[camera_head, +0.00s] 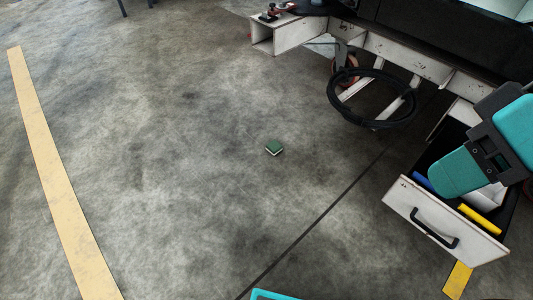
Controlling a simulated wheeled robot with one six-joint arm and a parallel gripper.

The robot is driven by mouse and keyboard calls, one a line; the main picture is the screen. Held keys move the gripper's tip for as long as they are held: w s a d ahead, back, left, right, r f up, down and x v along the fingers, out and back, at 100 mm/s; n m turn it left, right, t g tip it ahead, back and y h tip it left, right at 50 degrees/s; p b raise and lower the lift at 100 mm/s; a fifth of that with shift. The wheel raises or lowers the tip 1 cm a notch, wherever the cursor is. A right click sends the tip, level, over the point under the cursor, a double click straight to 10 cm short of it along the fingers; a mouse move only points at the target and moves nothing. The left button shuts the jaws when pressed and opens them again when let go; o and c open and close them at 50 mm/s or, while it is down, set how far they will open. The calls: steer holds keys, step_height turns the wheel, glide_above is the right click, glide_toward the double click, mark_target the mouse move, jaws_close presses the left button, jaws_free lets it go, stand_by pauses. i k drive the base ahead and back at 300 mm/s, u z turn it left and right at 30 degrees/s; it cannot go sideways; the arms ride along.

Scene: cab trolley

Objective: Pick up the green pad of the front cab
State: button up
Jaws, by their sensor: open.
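A small green pad (274,147) with a pale lower edge lies flat on the grey concrete floor, near the middle of the view. Nothing touches it and the floor around it is bare. Teal and dark links of my arm show at the right edge, above an open drawer and well to the right of the pad. My gripper's fingertips cannot be made out in this view.
A white-framed trolley stands at the upper right, with a coiled black hose (333,92) hanging from it. The open white drawer (423,222) holds blue and yellow items. A yellow floor stripe (55,185) runs down the left. The floor between is clear.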

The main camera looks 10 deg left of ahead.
mark_target(274, 148)
steer(key=u, duration=0.65)
steer(key=i, duration=1.4)
steer(key=u, duration=0.05)
